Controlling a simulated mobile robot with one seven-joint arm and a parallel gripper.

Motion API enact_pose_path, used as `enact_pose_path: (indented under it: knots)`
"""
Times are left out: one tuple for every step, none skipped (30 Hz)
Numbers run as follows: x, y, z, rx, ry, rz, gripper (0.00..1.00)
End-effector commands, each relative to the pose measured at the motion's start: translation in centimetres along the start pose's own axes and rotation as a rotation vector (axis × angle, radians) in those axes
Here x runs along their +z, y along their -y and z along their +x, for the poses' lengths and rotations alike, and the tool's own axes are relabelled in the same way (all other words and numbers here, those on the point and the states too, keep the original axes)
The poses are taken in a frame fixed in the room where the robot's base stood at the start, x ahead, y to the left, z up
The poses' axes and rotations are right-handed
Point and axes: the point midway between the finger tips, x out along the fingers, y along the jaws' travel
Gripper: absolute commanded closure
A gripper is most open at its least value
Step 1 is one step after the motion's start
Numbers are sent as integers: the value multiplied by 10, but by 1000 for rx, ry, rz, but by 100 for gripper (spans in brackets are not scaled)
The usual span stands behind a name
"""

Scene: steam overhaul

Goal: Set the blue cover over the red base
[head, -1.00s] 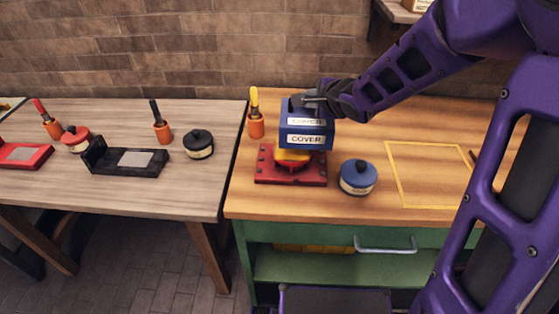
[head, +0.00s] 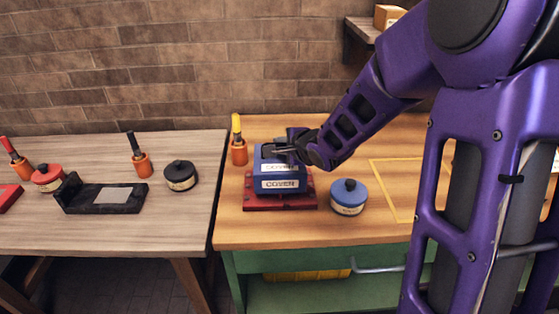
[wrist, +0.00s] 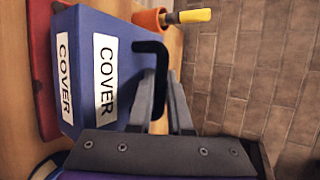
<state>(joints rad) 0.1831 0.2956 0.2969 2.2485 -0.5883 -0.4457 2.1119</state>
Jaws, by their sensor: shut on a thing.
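The blue cover (head: 279,184), with white COVER labels, sits over the red base (head: 282,203) on the wooden bench. The base's red plate shows around the cover's lower edge, and the middle of the base is hidden under the cover. My gripper (head: 284,146) is shut on the top of the blue cover. In the wrist view the blue cover (wrist: 84,66) fills the left, with a strip of the red base (wrist: 40,75) beyond it. My gripper (wrist: 152,100) shows there at the cover's top.
A yellow-handled tool in an orange holder (head: 239,151) stands close behind left of the base. A blue lidded pot (head: 348,196) stands close right. A yellow outlined square (head: 400,190) on the bench is clear. A second bench (head: 110,230) stands left.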

Motion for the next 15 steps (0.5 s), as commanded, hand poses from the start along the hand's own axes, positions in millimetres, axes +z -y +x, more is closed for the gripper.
enact_pose_path:
  knots:
    - [-1, -8, 5, 1, 1, 0, 100]
    - [-2, -12, 8, 2, 1, 0, 100]
    - [-4, -18, 11, 3, 2, 0, 100]
    - [-5, -22, 13, 2, 2, 0, 100]
    - [-5, -24, 15, 1, 2, 0, 100]
    - [-6, -26, 16, 1, 1, 0, 100]
    - [-6, -27, 17, 0, 1, -1, 100]
    - [-6, -26, 17, -1, 0, -1, 100]
    - [-6, -26, 16, -1, 0, -1, 100]
    - [-6, -25, 16, -1, 0, -1, 100]
    - [-6, -25, 16, -1, 0, -1, 100]
    - [-6, -25, 16, -1, 0, -1, 100]
    - [-6, -25, 16, -1, 0, -1, 100]
    - [-6, -25, 16, -1, 0, -1, 100]
    - [-7, -26, 16, -1, 0, -1, 100]
